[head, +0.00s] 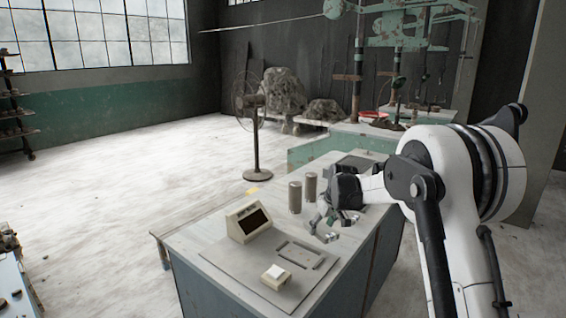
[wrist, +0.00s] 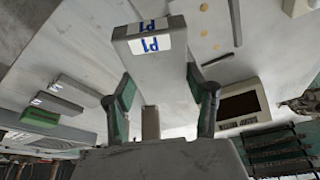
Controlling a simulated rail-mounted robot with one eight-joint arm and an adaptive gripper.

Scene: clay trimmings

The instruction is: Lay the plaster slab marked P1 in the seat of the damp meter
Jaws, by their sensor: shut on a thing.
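My gripper (wrist: 163,88) is shut on a pale grey slab (wrist: 135,48) whose white label reads P1 on two faces. The slab sits between the two green-and-black fingers in the wrist view. In the head view my gripper (head: 331,226) is above the right part of the table, and the slab is too small to make out clearly. A beige console with a dark screen (head: 249,222), which looks like the damp meter, stands left of my gripper. It also shows in the wrist view (wrist: 240,104). A flat grey plate with a recess (head: 300,254) lies in front; I cannot tell whether this is the seat.
A small beige block with a white top (head: 275,277) sits near the table's front edge. Other labelled slabs (wrist: 80,89) lie at left in the wrist view. A fan (head: 252,115) stands beyond the table.

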